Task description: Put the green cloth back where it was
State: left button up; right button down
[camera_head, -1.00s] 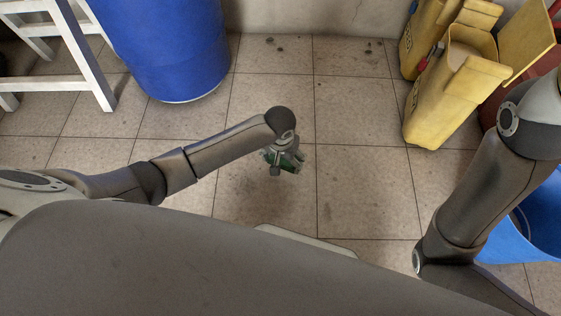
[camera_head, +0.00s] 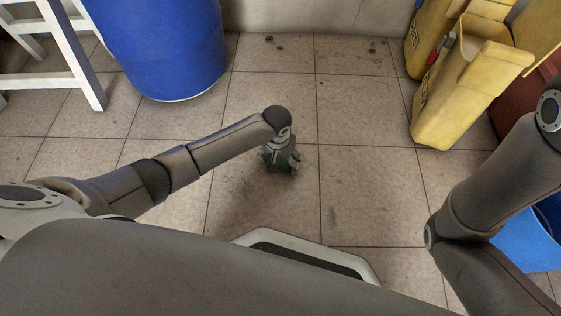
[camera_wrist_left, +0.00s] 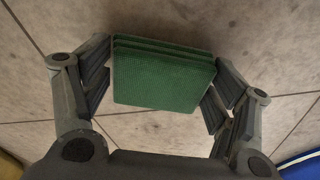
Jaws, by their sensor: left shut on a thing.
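The green cloth (camera_wrist_left: 165,82) is a folded, layered pad with a textured face. It sits between the finger pads of my left gripper (camera_wrist_left: 163,88) in the left wrist view, and the gripper is shut on it. In the head view my left gripper (camera_head: 281,160) hangs over the tiled floor, and only a little of the green cloth (camera_head: 284,163) shows, mostly hidden by the fingers. My right gripper is not in view; only the right arm shows at the right.
A blue barrel (camera_head: 165,45) stands at the back left beside a white frame (camera_head: 75,55). Yellow containers (camera_head: 470,85) stand at the back right, with a blue tub (camera_head: 530,240) at the right edge. The middle floor (camera_head: 365,180) is clear.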

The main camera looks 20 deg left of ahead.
pick_arm(q)
jog(key=shift+f, duration=0.1)
jog(key=shift+f, duration=0.2)
jog(key=o, duration=1.2)
jog(key=shift+c, duration=0.2)
jog(key=shift+r, duration=0.15)
